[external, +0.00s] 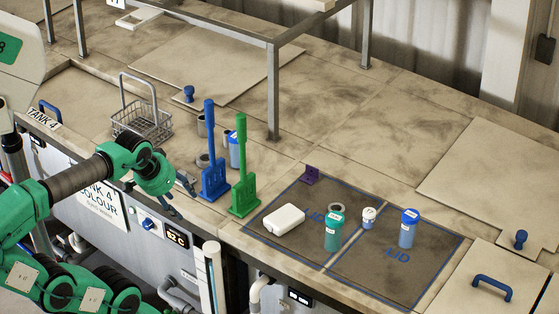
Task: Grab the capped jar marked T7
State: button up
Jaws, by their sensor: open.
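Several jars are in view, but their labels are too small to read, so I cannot tell which is T7. Another blue jar (235,150) is partly hidden behind the blue and green upright tools. My gripper (184,197) is open and empty at the counter's front edge, left of these tools and well left of the mat.
A blue upright tool (213,180) and a green one (243,190) stand between my gripper and the mat. A white box (284,218) lies on the mat. A wire basket (142,122) and a metal frame post (273,100) stand behind.

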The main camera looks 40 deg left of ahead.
jog(key=w+d+r+g+p, duration=0.1)
jog(key=w+d+r+p, duration=0.1)
jog(key=w+r, duration=0.3)
jog(key=w+d+r+p, duration=0.2)
jog(key=w, duration=0.5)
jog(key=n+g+p, duration=0.1)
jog(key=g+p, duration=0.4)
jog(key=p, duration=0.7)
send_over(370, 212)
notch_tip(370, 212, down, 12)
jog(key=shift+d+f, duration=0.15)
jog(key=shift+f, duration=0.1)
jog(key=shift+f+p, duration=0.45)
jog(key=shift+f, duration=3.8)
jog(key=shift+a+f+p, duration=0.15)
jog(key=shift+f+p, duration=0.15)
jog(key=shift+f, duration=1)
jog(key=shift+a+f+p, duration=0.1)
jog(key=shift+f+p, duration=0.15)
jog(key=shift+f, duration=1)
